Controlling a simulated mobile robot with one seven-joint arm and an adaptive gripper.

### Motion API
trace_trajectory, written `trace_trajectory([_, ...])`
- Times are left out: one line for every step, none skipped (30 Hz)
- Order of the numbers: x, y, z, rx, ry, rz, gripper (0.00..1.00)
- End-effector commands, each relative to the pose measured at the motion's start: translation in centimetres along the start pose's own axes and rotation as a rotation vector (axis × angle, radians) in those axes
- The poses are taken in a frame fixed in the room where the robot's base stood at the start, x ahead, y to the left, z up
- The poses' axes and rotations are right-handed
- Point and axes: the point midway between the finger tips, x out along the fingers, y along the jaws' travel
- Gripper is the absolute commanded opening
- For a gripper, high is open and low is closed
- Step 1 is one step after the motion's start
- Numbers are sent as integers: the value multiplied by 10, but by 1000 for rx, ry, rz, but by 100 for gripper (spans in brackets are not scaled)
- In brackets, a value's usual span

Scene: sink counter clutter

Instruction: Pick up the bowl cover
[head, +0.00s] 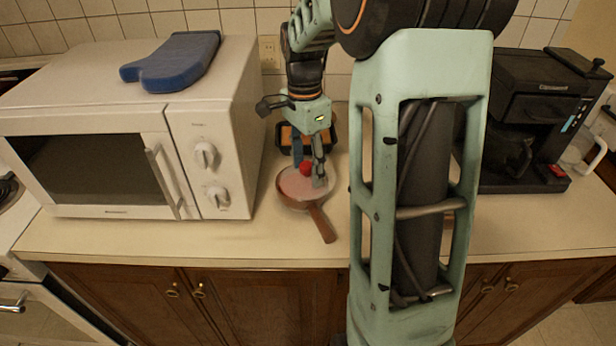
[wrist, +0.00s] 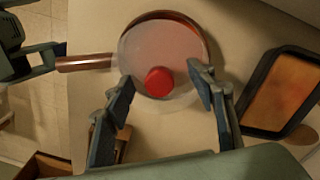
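The bowl cover is a pale, translucent disc (wrist: 150,48) with a round red knob (wrist: 159,82). It lies over a brown pan with a long handle (wrist: 84,63) on the counter. In the head view, the red knob (head: 306,167) shows between my fingers, and the pan handle (head: 321,222) points toward the front edge. My gripper (wrist: 160,78) is open, with one finger on each side of the knob in the wrist view. I see gaps between the fingers and the knob. In the head view my gripper (head: 308,174) points down over the cover and hides part of it.
A white microwave (head: 185,135) with a blue folded item (head: 175,62) on top stands left of the pan. A dark-rimmed orange tray (wrist: 284,92) is close behind the pan. A black coffee maker (head: 525,120) stands at the right. The counter in front (head: 180,240) is clear.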

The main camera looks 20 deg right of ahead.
Motion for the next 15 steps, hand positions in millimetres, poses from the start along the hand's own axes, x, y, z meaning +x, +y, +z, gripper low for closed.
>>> trace_trajectory([2,1,0,0,-2,4,35])
trace_trajectory([2,1,0,0,-2,4,32])
trace_trajectory([3,1,0,0,-2,4,28])
trace_trajectory([3,1,0,0,-2,5,24])
trace_trajectory([3,1,0,0,-2,6,21])
trace_trajectory([4,2,0,0,-3,7,17])
trace_trajectory([4,2,1,0,-3,7,15])
trace_trajectory([4,2,1,0,-4,8,10])
trace_trajectory([5,2,1,0,-4,9,6])
trace_trajectory([6,2,1,0,-4,10,2])
trace_trajectory([6,3,1,1,-5,11,0])
trace_trajectory([7,3,1,1,-5,12,0])
trace_trajectory([7,3,1,1,-6,13,0])
trace_trajectory([7,3,1,1,-6,13,0])
trace_trajectory([7,3,1,1,-6,13,0])
